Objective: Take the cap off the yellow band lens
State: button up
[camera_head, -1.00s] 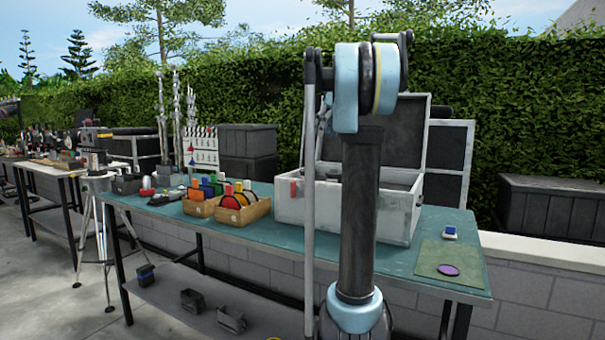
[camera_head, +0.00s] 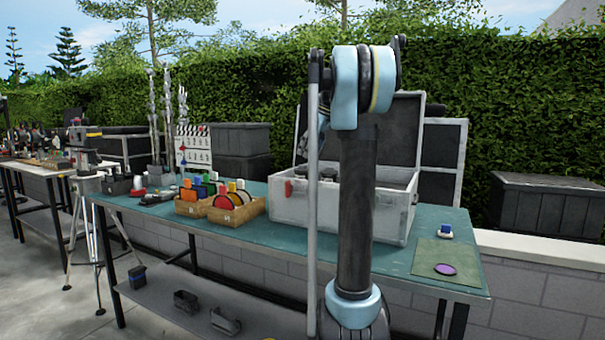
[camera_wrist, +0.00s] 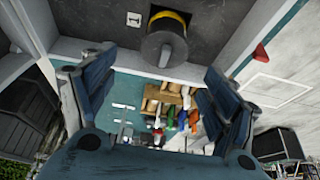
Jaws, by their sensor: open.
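In the wrist view, the yellow band lens (camera_wrist: 178,15) sits in the dark interior of the case, at the top. Its dark round cap (camera_wrist: 163,49) faces my camera and hides much of the barrel. My gripper (camera_wrist: 150,82) is open and empty, its two blue-grey fingers wide apart on either side below the lens. The cap lies beyond the fingers in the picture, and I see no contact. In the head view, the open white case (camera_head: 292,207) stands on the table; my arm blocks part of it, and I cannot make out the lens or my gripper there.
The teal table (camera_head: 310,250) bears wooden boxes (camera_head: 233,215) of coloured items left of the case. A green mat (camera_head: 425,255) with a purple disc (camera_head: 445,269) lies right, near a small blue-and-white item (camera_head: 445,231). The raised case lid (camera_head: 405,130) stands behind.

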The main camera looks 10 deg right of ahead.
aim_at(303, 168)
jog(key=shift+s+x, duration=0.15)
jog(key=shift+x, duration=1.35)
jog(key=shift+s+x, duration=0.1)
jog(key=shift+x, duration=1.45)
jog(key=shift+a, duration=0.1)
jog(key=shift+c, duration=0.5)
jog(key=c, duration=0.7)
